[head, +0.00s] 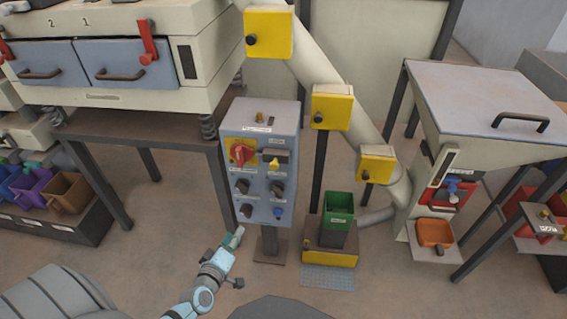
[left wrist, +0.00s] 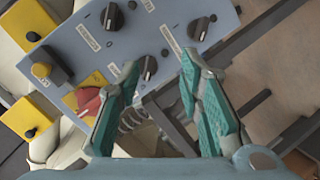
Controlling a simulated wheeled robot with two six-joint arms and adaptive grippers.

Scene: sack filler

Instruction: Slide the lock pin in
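My left gripper (head: 238,236) is low in front of the control panel's post, apart from the panel. In the left wrist view its teal fingers (left wrist: 158,64) are spread with nothing between them. The blue-grey control panel (head: 258,165) has a red rotary handle (head: 242,153) on a yellow plate, a dark block (head: 275,156) with a yellow piece (head: 274,164), and several black knobs. The dark block (left wrist: 56,66) and red handle (left wrist: 88,99) also show in the left wrist view. I cannot tell which part is the lock pin. My right gripper is not in view.
Yellow boxes (head: 268,33) with black knobs line the slanted pipe right of the panel. A green bin (head: 339,208) stands right of the panel's post. The hopper cabinet (head: 480,95) is at right, with an orange tray (head: 434,233) below.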

